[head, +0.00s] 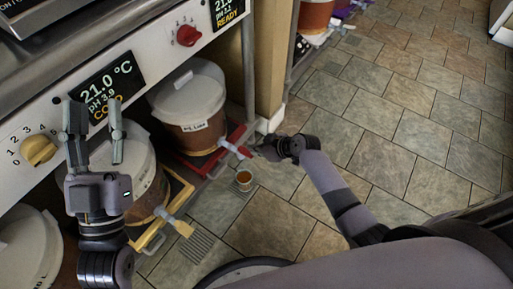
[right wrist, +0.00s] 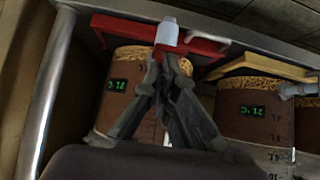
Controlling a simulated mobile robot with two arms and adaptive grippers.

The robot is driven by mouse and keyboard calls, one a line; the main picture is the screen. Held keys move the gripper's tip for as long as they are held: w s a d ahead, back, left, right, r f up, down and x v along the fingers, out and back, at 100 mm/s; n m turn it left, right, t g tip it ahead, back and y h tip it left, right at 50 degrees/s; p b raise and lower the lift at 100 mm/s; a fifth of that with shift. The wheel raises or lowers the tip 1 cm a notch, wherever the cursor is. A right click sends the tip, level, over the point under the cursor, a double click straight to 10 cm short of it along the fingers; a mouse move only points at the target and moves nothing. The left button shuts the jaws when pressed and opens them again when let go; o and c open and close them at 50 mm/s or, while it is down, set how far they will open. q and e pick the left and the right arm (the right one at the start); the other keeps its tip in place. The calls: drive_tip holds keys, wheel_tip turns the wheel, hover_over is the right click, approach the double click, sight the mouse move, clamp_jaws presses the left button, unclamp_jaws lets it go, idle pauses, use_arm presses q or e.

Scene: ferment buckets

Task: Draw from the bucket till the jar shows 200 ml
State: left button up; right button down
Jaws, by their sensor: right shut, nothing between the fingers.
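The brown bucket with a white lid (head: 190,95) sits in a red frame (head: 205,166) under the counter. Its pale tap (head: 232,148) sticks out over the floor and shows in the right wrist view (right wrist: 167,32). The jar (head: 244,181) stands on the floor below the tap, with amber liquid in it; its level marks are too small to read. My right gripper (head: 258,150) is shut and empty, with its fingertips close to the tap; I cannot tell whether they touch it. My left gripper (head: 96,118) is open and empty, raised in front of another bucket (head: 140,165).
Another white lid (head: 28,245) shows at lower left. The counter panel has a yellow knob (head: 38,150) and a red knob (head: 187,35). The tiled floor at right is clear.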

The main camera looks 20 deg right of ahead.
drive_tip(key=v, duration=1.2)
drive_tip(key=shift+s+f, duration=0.1)
